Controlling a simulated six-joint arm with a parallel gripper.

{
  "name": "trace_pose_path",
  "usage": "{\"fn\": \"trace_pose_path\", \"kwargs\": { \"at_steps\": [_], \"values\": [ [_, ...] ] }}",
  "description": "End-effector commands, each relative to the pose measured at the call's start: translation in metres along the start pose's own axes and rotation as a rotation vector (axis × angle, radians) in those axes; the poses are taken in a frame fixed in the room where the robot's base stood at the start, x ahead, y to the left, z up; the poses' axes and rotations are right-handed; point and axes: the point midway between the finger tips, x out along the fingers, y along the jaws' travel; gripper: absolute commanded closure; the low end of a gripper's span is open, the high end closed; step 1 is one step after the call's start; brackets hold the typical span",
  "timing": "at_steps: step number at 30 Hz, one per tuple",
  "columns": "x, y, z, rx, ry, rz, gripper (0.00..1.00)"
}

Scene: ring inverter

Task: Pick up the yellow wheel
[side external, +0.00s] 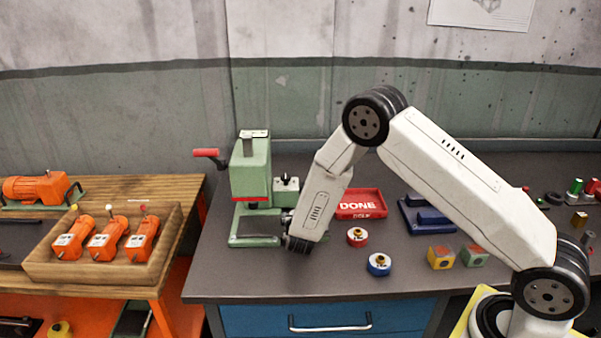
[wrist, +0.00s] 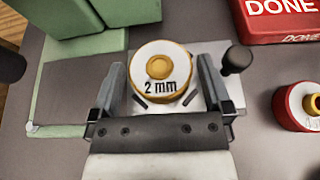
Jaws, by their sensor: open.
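The yellow wheel (wrist: 160,70) shows in the wrist view, with a white top marked "2 mm" and a brass-coloured hub. It sits on a light metal plate beside the green press. My gripper (wrist: 160,88) is open, with one finger on each side of the wheel; I cannot tell whether they touch it. In the side external view my gripper (side external: 290,226) is low at the press, and the yellow wheel is hidden there.
The green press (side external: 250,175) with a red handle stands close on the left. A red DONE tray (side external: 360,204), a red wheel (side external: 357,237) and a blue wheel (side external: 379,264) lie to the right. A black knob (wrist: 237,60) stands near the right finger.

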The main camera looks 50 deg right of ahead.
Motion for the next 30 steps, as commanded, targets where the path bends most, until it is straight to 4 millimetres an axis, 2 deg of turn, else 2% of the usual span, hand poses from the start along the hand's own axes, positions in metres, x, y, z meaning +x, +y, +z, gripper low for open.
{"fn": "trace_pose_path", "kwargs": {
  "at_steps": [17,24,26,27,30],
  "values": [
    [0.0034,-0.0001,-0.0003,-0.001,0.001,0.0,0.0],
    [0.0033,0.0,-0.0002,0.0,0.0,0.001,0.76],
    [0.0033,0.0,-0.0002,0.0,0.001,0.0,0.95],
    [0.0033,0.0,-0.0002,0.0,0.0,0.001,1.0],
    [0.0033,0.0005,0.001,0.001,-0.002,0.001,1.0]
  ]
}}
